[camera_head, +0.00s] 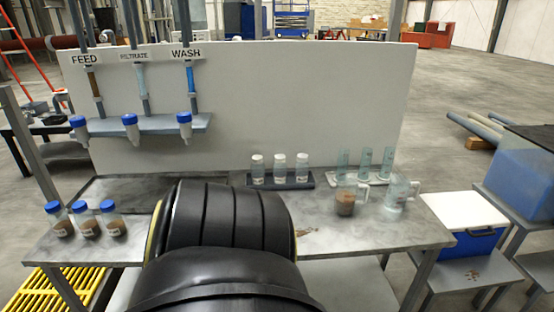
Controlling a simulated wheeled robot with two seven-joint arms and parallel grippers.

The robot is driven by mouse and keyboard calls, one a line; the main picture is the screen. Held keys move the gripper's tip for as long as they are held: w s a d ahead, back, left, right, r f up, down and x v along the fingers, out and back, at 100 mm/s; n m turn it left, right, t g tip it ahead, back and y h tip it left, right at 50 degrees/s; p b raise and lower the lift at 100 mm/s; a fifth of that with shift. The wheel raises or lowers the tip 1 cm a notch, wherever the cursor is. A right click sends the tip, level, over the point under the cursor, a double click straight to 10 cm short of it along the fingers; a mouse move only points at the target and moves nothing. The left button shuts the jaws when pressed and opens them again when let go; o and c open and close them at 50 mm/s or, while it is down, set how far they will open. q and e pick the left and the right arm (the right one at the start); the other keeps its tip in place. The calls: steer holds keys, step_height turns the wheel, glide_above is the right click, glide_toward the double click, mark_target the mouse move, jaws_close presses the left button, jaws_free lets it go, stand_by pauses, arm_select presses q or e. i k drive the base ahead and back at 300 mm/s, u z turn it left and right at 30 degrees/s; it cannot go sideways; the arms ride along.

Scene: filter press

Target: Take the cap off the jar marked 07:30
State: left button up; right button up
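Three jars with blue caps and brown contents stand at the left end of the bench: a left jar (62,224), a middle jar (88,224) and a right jar (114,223). All three have their caps on. Their pale labels are too small to read, so I cannot tell which jar, if any of these, is marked 07:30. Neither of my grippers shows; a large black link of my own arm fills the lower middle and hides part of the bench.
Blue-capped containers (130,128) hang at the wall shelf (158,124) under FEED, FILTRATE and WASH. White-capped bottles (279,166) stand on a dark rack (310,181). Clear cylinders (364,162), a beaker of brown liquid (345,206) and a clear jug (395,192) stand right. The bench front right (400,232) is clear.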

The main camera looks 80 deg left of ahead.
mark_target(115, 224)
steer(key=u, duration=0.9)
steer(key=k, duration=1.3)
steer(key=u, duration=2.4)
